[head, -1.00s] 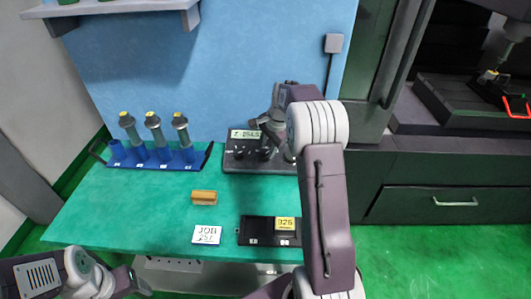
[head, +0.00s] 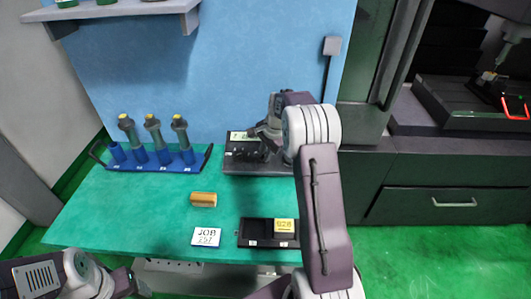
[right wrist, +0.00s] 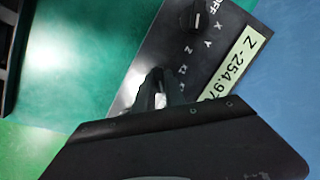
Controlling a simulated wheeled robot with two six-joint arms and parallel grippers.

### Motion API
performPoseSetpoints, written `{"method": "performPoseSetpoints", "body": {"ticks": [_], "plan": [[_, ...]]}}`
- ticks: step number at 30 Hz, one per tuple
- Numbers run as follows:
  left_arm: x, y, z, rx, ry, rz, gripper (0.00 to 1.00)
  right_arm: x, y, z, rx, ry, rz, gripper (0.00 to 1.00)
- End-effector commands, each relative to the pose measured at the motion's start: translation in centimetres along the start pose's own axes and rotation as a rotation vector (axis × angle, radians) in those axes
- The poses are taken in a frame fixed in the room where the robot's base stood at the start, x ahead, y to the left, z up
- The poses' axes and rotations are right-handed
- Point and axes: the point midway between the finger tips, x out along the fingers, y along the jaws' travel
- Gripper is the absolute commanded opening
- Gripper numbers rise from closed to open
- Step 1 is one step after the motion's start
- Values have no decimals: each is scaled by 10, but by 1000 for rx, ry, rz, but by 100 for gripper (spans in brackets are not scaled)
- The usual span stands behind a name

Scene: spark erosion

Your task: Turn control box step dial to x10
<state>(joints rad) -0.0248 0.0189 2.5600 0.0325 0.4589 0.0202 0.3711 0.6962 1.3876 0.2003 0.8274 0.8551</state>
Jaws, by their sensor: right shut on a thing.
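The control box (head: 242,168) stands on the green bench against the blue wall, with a dark panel and a pale readout. In the right wrist view its panel (right wrist: 150,52) shows a readout with Z -254.97 and an axis dial (right wrist: 198,19) with marks OFF, X, Y, Z. My right gripper (head: 262,143) is down at the box; in the right wrist view its fingertips (right wrist: 157,92) are shut on the step dial, which they largely hide. The dial's setting cannot be read. My left gripper (head: 138,284) is at the lower left, away from the box; its jaws are unclear.
A blue rack (head: 202,161) with several grey-green holders stands left of the box. The bench between is clear.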

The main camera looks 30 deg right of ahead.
Motion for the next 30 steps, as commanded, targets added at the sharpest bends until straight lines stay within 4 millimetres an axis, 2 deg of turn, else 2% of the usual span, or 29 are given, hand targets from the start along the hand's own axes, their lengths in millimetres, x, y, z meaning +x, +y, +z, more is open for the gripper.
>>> {"method": "performPoseSetpoints", "body": {"ticks": [15,30], "plan": [[-57,1,-6,0,0,0,71,-5,-4,1,-387,-1,102,0],[-82,2,-8,0,0,0,71,-2,-5,1,-719,1,186,0]]}}
